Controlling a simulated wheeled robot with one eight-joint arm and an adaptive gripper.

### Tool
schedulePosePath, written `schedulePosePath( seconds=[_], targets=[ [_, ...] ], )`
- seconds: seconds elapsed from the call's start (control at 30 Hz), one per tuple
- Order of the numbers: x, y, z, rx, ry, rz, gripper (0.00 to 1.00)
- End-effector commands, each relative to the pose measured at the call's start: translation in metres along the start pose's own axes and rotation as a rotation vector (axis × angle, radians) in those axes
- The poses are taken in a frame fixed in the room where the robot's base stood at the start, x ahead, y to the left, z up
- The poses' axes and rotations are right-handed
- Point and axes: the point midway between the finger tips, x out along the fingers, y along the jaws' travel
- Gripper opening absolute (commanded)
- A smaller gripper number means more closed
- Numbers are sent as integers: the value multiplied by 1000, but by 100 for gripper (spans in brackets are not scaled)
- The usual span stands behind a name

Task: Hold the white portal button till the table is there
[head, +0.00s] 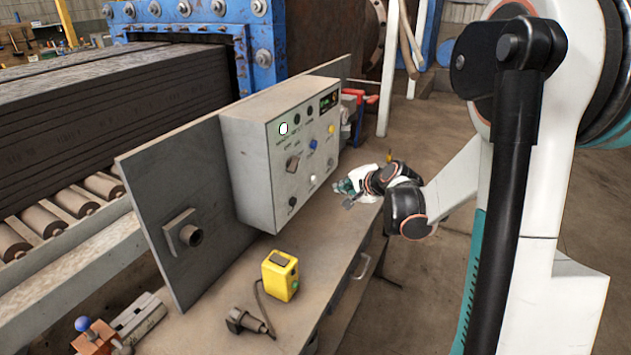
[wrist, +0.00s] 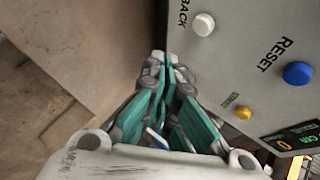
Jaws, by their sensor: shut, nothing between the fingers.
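The white button (head: 312,179) is low on the front of a grey control box (head: 245,165). A white button (wrist: 204,24) also shows in the wrist view, beside lettering that ends in "BACK". My gripper (head: 341,187) is shut and empty, just right of the box's lower front in the head view. In the wrist view its fingertips (wrist: 158,56) are left of the white button, close to the panel edge. They are not on the button. I cannot tell whether they touch the panel.
A blue button (wrist: 299,74) marked RESET and a yellow button (wrist: 243,113) sit near the white one. A yellow pendant box (head: 280,275) and a dark tool (head: 248,321) are on the bench (head: 215,315). A roller line with stacked dark slabs (head: 100,110) is at left.

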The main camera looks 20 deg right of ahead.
Motion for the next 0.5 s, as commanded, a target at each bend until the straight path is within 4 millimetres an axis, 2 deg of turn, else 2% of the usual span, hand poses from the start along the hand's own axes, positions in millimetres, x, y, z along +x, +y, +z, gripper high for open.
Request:
schedulePosePath(
  seconds=[0.2, 0.5],
  targets=[
    [19, -14, 14, -2, -2, 0, 0],
    [29, -21, 22, -1, 0, -1, 0]
  ],
)
